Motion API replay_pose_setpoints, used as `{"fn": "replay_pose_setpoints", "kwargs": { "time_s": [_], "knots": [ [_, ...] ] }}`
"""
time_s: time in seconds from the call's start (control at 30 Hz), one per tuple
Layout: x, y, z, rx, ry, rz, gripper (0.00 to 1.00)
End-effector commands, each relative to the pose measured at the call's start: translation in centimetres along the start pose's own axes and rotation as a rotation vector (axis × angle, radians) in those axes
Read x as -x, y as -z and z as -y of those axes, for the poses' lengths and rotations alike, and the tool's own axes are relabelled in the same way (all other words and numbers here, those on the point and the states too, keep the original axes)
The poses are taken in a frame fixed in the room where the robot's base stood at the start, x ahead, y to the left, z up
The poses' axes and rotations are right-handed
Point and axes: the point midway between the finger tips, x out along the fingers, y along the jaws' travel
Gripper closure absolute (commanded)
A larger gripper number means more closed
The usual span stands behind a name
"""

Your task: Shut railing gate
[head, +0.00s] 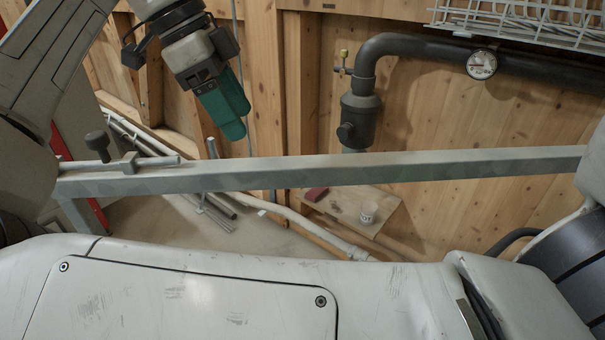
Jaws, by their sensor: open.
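The railing gate (330,172) shows as a long grey metal bar with worn paint, running across the view just beyond my white body. A sliding bolt (150,163) with a dark round knob sits on top of the bar's left end. A post drops from that left end, and the right end passes behind my own body part. I cannot tell whether the gate is shut. My gripper (237,122), with teal fingers pointing down and right, is open and empty. It appears above and beyond the bar, right of the bolt, and not touching it.
A dark pipe (425,46) with a gauge (481,64) and valve runs along the wooden wall. A wire rack (525,18) hangs at upper right. Pipes lie on the floor at left.

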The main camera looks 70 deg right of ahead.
Motion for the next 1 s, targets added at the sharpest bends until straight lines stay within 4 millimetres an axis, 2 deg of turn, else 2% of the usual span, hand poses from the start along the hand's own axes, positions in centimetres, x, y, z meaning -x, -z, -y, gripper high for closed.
{"fn": "replay_pose_setpoints", "kwargs": {
  "time_s": [0.17, 0.4, 0.6, 0.8, 1.0],
  "knots": [
    [-1.8, -0.1, -0.1, -0.001, -0.002, 0.0, 0.32],
    [-6.2, -0.1, -0.1, 0.0, -0.003, 0.001, 0.32],
    [-9.2, 0.0, -0.1, 0.0, -0.002, 0.0, 0.32],
    [-10.5, 0.0, 0.0, 0.0, -0.002, 0.0, 0.32],
    [-10.7, 0.0, 0.0, 0.0, -0.001, 0.0, 0.32]
  ]
}}
